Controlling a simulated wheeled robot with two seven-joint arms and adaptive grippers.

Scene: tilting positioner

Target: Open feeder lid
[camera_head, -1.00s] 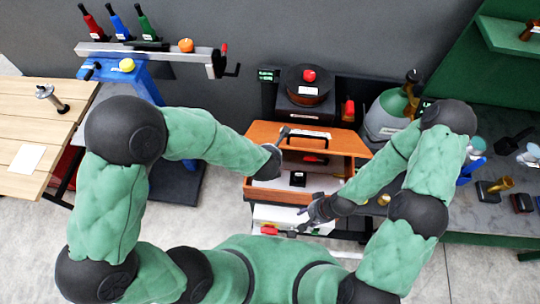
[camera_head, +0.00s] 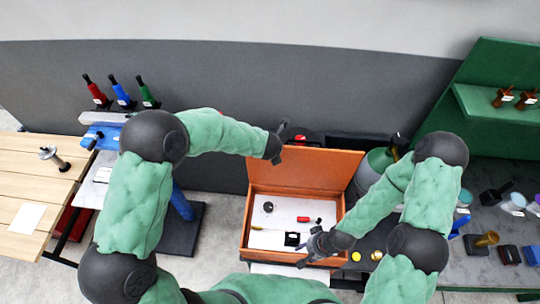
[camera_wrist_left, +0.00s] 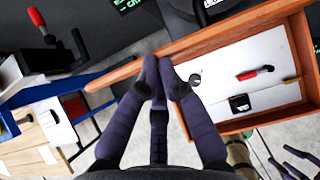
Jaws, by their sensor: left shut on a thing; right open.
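The feeder is an orange-brown box (camera_head: 246,238) with its lid (camera_head: 318,170) raised steeply at the back. Its pale inside shows a red-handled tool (camera_head: 305,219), a black block (camera_head: 292,239) and a small dark round piece (camera_head: 268,207). My left gripper (camera_head: 281,136) is at the lid's upper left edge. In the left wrist view the left gripper (camera_wrist_left: 159,76) is shut on the lid's edge (camera_wrist_left: 112,82). My right gripper (camera_head: 304,251) is open at the box's front right, by the front wall; whether it touches is unclear.
A wooden table (camera_head: 25,190) and a blue stand carrying red, blue and green handled tools (camera_head: 122,92) are on the left. A grey-green tank (camera_head: 373,165) stands right of the lid. A dark bench (camera_head: 490,225) with small parts is on the right.

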